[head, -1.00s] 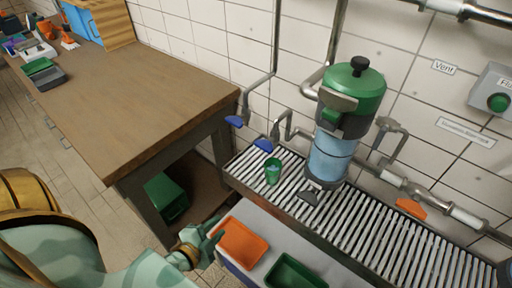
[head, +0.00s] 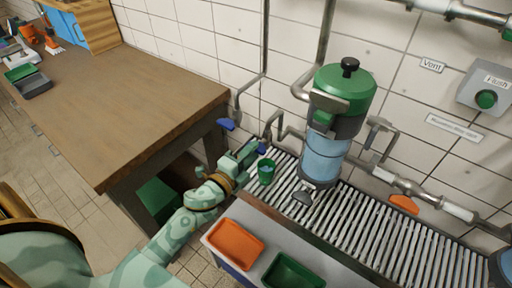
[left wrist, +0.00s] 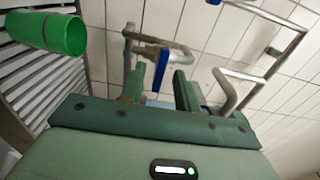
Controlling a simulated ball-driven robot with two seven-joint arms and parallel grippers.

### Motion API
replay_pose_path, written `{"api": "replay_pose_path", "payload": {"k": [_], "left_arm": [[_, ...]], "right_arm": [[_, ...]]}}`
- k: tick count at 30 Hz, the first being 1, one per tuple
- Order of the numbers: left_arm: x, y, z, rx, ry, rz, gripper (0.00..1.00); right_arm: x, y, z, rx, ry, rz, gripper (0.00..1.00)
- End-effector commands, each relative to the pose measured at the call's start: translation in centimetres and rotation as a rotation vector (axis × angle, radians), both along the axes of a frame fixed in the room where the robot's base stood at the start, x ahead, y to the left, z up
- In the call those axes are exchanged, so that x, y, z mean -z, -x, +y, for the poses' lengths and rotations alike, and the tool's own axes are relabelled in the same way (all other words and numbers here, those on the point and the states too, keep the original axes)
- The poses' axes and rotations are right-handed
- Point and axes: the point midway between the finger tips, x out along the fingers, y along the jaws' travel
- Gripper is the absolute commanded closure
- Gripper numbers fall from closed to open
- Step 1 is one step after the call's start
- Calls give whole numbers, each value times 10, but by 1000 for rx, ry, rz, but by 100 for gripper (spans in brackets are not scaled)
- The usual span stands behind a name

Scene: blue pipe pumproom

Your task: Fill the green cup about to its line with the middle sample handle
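The green cup (head: 266,173) stands upright on the slatted drain grate, under a bent steel spout; its line and contents cannot be made out. It also shows in the left wrist view (left wrist: 62,33). A blue handle (head: 262,148) on that pipe is just beyond my left gripper (head: 252,154), partly covered by it. In the left wrist view this blue handle (left wrist: 162,70) appears between the two parted fingers, with gaps on both sides. My left gripper is open and empty, close beside the cup. My right gripper is not in view.
Another blue handle (head: 227,124) is on a pipe to the left. Orange (head: 236,243) and green (head: 293,272) trays lie in front of the grate (head: 365,225). A wooden table is left.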

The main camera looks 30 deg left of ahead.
Motion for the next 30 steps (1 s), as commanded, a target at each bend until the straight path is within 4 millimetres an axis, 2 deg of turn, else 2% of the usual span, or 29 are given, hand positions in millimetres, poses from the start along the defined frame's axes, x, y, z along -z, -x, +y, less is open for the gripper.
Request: {"api": "replay_pose_path", "payload": {"k": [3,6,15,16,19,25,30], "left_arm": [[0,-17,-2,-1,-1,0,68],[0,-24,-3,-1,0,0,68],[1,-27,-4,-1,0,1,68],[1,-27,-4,-1,0,1,71],[1,-27,-4,-1,0,1,99],[0,-27,-4,-1,22,4,100],[-3,-27,-4,-1,208,30,100]], "right_arm": [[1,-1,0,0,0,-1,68],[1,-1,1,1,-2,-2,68],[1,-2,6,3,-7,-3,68],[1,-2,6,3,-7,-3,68],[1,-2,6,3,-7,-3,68],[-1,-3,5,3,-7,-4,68],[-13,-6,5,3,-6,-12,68]]}}
